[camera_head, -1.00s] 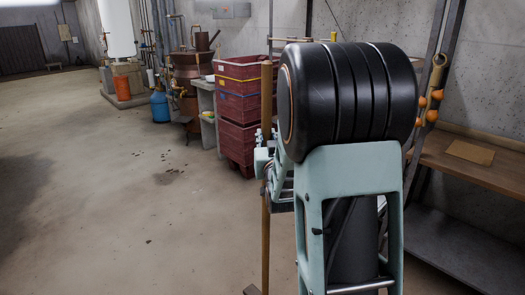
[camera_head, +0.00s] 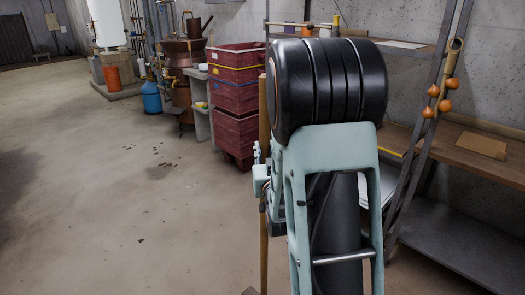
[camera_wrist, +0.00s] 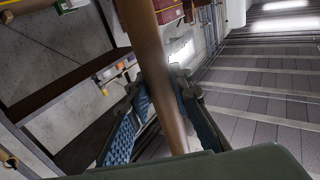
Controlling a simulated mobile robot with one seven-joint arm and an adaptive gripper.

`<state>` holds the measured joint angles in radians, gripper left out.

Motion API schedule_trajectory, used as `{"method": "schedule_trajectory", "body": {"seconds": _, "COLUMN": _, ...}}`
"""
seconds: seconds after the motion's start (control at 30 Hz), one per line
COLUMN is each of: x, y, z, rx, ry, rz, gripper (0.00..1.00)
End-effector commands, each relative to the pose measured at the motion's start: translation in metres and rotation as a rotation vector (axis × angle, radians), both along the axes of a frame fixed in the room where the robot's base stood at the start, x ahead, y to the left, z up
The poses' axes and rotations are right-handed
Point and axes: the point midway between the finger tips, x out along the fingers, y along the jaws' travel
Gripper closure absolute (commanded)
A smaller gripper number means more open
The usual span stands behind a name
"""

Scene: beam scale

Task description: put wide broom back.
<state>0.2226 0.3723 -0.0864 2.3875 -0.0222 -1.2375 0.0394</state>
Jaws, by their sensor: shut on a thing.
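The broom's long wooden handle (camera_head: 264,235) stands nearly upright, left of my arm in the head view. In the wrist view the handle (camera_wrist: 158,70) runs from the top edge down between the two fingers. My gripper (camera_wrist: 168,112) is shut on it, with a blue ribbed pad on each side. In the head view my gripper (camera_head: 262,180) is partly hidden by my arm. A small brownish edge shows at the foot of the handle; I cannot tell whether it is the broom's head. The broom's bristles are not visible.
Stacked red crates (camera_head: 236,90) stand just behind the handle. A copper vessel (camera_head: 184,60), a blue gas bottle (camera_head: 151,100) and an orange bucket (camera_head: 112,76) stand further back. A wooden shelf (camera_head: 455,148) on metal posts fills the right. The concrete floor on the left is clear.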

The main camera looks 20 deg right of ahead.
Motion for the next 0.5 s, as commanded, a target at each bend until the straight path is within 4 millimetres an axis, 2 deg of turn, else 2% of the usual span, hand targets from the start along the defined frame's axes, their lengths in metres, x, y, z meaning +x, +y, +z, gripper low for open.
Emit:
{"method": "schedule_trajectory", "body": {"seconds": 0.13, "x": -0.008, "y": 0.0012, "z": -0.0064, "rx": -0.002, "ry": -0.009, "rz": 0.0, "gripper": 1.0}}
{"method": "schedule_trajectory", "body": {"seconds": 0.5, "x": -0.0087, "y": 0.0014, "z": -0.0085, "rx": -0.003, "ry": -0.01, "rz": 0.0, "gripper": 1.0}}
